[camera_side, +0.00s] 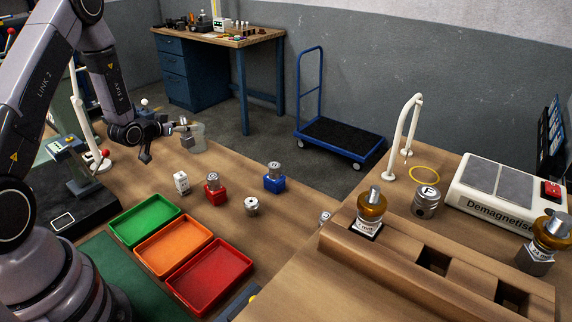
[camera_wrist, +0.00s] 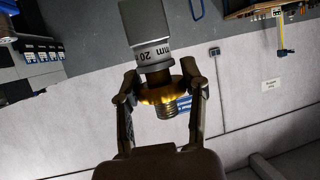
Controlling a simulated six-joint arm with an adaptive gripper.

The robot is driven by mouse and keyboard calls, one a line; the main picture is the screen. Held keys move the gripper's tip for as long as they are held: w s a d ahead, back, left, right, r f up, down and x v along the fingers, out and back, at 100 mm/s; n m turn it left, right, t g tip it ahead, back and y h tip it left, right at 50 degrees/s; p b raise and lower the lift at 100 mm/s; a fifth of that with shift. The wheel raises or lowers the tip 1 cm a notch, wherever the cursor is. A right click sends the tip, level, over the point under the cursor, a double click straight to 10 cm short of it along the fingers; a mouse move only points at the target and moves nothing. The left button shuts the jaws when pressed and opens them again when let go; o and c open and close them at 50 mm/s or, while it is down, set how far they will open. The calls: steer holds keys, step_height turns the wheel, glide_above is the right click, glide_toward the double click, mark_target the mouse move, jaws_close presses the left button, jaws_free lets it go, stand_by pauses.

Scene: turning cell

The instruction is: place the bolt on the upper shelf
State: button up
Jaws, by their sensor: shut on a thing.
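My gripper (camera_wrist: 160,82) is shut on a bolt-like piece (camera_wrist: 150,52) in the wrist view. The piece has a grey square block at the top, a white band reading "20" and "mm", a brass collar between the fingers and a threaded end toward the palm. In the side view my gripper (camera_side: 172,127) is at the far left edge of the bench, with small, unclear grey shapes at its fingers. Similar brass-collared pieces stand at right, one on the wooden rack (camera_side: 370,212) and one at the far right (camera_side: 546,240). I cannot tell which surface is the upper shelf.
The wooden rack (camera_side: 460,285) has open square pockets. Green (camera_side: 144,219), orange (camera_side: 173,246) and red (camera_side: 209,275) trays lie near my base. A white arch (camera_side: 403,137) and the demagnetiser (camera_side: 505,192) are at right.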

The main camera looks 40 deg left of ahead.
steer(key=d+r+m+h, duration=0.1)
steer(key=d+r, duration=0.2)
steer(key=d, duration=0.8)
steer(key=d+r+m+h, duration=0.1)
steer(key=d+r, duration=0.2)
steer(key=d, duration=0.8)
steer(key=s+a+f+n+g+y, duration=0.25)
steer(key=a+n+y, duration=0.25)
steer(key=a, duration=0.5)
steer(key=s+a+f+n+g+y, duration=0.2)
steer(key=a+f+n+y, duration=0.25)
steer(key=a, duration=0.45)
steer(key=s+a+f+n+g+y, duration=0.2)
steer(key=s+a+f+n+g, duration=0.1)
steer(key=s+a+n+g, duration=0.3)
steer(key=s+a+f+n+g+y, duration=0.1)
steer(key=s+a+f+n+g, duration=0.3)
steer(key=s, duration=0.5)
steer(key=shift+n+g, duration=0.25)
steer(key=shift+g, duration=0.5)
steer(key=shift+s+a+f, duration=0.1)
steer(key=shift+a+f, duration=0.1)
steer(key=shift+f, duration=0.5)
steer(key=shift+a+f, duration=0.2)
steer(key=shift+f, duration=0.55)
steer(key=shift+s+a+f, duration=0.1)
steer(key=shift+a+f, duration=0.1)
steer(key=shift+f, duration=0.5)
steer(key=shift+f, duration=0.1)
